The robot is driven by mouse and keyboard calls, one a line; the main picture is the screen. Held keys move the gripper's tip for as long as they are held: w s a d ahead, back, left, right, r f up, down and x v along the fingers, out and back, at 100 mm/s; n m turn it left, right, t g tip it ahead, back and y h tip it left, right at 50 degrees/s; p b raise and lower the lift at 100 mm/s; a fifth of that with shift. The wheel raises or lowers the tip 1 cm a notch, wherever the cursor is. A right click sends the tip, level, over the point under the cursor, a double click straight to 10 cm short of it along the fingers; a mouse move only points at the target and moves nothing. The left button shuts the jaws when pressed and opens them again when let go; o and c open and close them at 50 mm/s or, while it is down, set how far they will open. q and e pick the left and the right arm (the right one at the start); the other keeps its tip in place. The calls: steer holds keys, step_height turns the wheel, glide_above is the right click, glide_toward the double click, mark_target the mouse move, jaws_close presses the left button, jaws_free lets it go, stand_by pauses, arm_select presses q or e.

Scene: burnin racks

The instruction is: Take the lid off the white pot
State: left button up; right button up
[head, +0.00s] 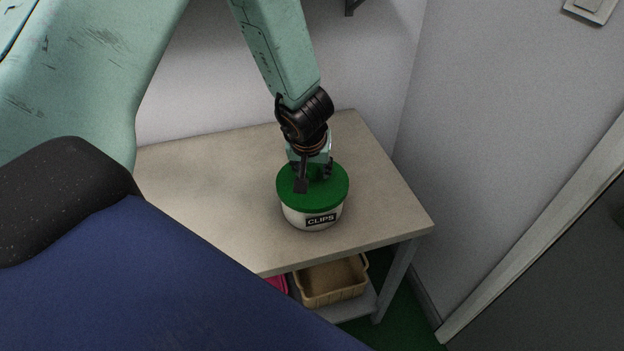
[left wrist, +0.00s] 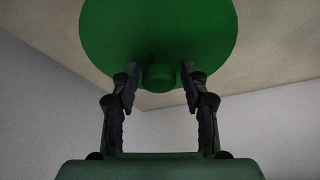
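The white pot (head: 298,217) stands upright near the front right of the table, with a black label reading CLIPS. Its round green lid (head: 325,199) sits on top of it. My left gripper (head: 314,178) points down at the lid from above. In the left wrist view, the lid (left wrist: 160,30) fills the top middle, and its green knob (left wrist: 159,78) lies between my two fingertips. The fingers are open, one on each side of the knob, with a small gap showing on both sides. My right gripper is in neither view.
The beige table (head: 217,200) is bare to the left of the pot. A tan basket (head: 332,285) and a pink item (head: 276,286) sit on the shelf below. A grey wall (head: 490,120) rises close to the table's right side.

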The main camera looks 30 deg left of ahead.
mark_target(312, 167)
arm_select(q)
jaws_close()
steer(key=shift+d+r, duration=0.1)
step_height(312, 167, up, 10)
steer(key=p, duration=0.7)
steer(key=shift+p, duration=0.4)
steer(key=shift+f, duration=0.25)
